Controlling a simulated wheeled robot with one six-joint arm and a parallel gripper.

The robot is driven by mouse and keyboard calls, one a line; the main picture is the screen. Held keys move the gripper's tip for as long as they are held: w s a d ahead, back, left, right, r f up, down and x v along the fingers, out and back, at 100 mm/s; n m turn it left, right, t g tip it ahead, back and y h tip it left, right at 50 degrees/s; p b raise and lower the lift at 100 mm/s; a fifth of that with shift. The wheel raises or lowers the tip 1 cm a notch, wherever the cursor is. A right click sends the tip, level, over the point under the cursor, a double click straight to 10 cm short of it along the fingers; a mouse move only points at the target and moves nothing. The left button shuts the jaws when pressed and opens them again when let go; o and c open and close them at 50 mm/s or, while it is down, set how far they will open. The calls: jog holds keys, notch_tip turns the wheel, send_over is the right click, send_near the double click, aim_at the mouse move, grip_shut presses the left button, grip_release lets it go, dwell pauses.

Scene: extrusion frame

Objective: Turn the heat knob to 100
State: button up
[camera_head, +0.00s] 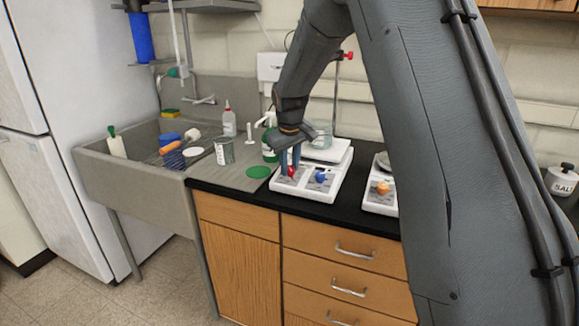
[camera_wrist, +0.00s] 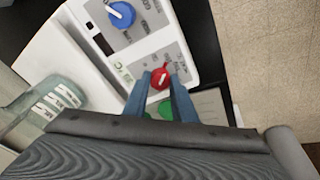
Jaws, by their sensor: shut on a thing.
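A white hotplate stirrer (camera_head: 331,182) stands on the black counter with a red knob (camera_head: 292,171) and a blue knob (camera_head: 320,177) on its sloped front panel. My gripper (camera_head: 290,165) reaches down from above and is shut on the red knob. In the wrist view the red knob (camera_wrist: 161,78) sits between the two blue fingers of my gripper (camera_wrist: 160,85), with a white pointer mark on it. The blue knob (camera_wrist: 121,14) is free, with a white pointer line. The panel's printed labels are too small and blurred to read surely.
A glass beaker (camera_head: 322,139) stands on the hotplate's top. A second device with an orange knob (camera_head: 383,188) is to the right, partly behind my arm.

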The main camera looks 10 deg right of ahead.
jog(key=o, duration=1)
jog(key=shift+o, duration=0.2)
jog(key=b+v, duration=0.2)
jog(key=v, duration=0.5)
jog(key=shift+r, duration=0.4)
jog(key=shift+s, duration=0.15)
jog(key=s+f+m+g, duration=0.1)
jog(key=s+f, duration=0.3)
jog(key=s, duration=0.7)
jog(key=s+f+m, duration=0.1)
jog(key=s+f, duration=0.4)
jog(key=s, duration=0.5)
jog(key=s+f+m+g, duration=0.1)
jog(key=s+f, duration=0.3)
jog(key=s, duration=0.7)
jog(key=shift+s+f+m+g+y, duration=0.3)
jog(key=shift+s+m+y, duration=0.1)
jog(key=shift+m, duration=0.1)
